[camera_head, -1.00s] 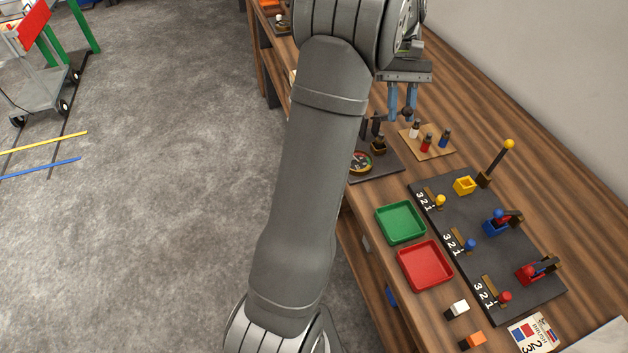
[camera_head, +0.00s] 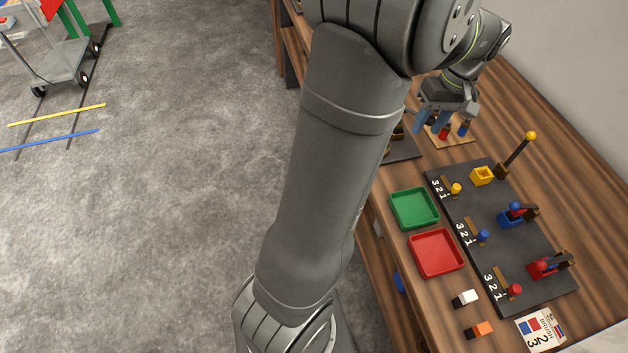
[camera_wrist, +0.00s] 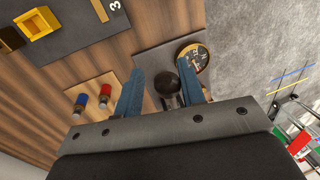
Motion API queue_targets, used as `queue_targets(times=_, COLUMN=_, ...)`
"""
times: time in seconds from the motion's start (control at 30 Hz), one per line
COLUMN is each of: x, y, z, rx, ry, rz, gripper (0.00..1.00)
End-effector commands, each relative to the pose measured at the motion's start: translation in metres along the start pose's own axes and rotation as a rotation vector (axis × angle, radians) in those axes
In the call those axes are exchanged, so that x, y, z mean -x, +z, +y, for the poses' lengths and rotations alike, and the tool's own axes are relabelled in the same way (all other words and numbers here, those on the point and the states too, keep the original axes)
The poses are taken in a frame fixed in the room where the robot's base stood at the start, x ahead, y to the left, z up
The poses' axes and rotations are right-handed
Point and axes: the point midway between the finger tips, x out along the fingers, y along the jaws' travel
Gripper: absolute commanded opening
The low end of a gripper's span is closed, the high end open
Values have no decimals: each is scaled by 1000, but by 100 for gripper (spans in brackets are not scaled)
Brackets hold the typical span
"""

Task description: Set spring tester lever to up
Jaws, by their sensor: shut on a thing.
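The spring tester sits on a dark plate (camera_head: 405,148), mostly hidden behind my arm in the head view. In the wrist view its plate (camera_wrist: 150,64) shows with a round, yellow-rimmed gauge (camera_wrist: 199,60). My gripper (camera_head: 430,122) is over the tester's side of the bench, its blue fingers pointing down. In the wrist view my gripper (camera_wrist: 162,84) has the lever's black knob (camera_wrist: 168,84) between its fingers and is shut on it. The lever's shaft and its exact tilt are hidden.
A dark panel (camera_head: 500,235) with yellow, blue and red stations lies nearer. Green (camera_head: 414,208) and red (camera_head: 437,252) trays sit along the bench's left edge. A wall runs along the right.

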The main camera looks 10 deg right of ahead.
Motion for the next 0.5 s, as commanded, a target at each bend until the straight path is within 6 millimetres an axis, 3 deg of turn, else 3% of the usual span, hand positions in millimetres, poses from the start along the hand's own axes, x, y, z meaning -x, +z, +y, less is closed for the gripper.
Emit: queue_targets(times=0.5, x=109, y=1, z=3, rx=-3, ry=14, rz=2, gripper=27)
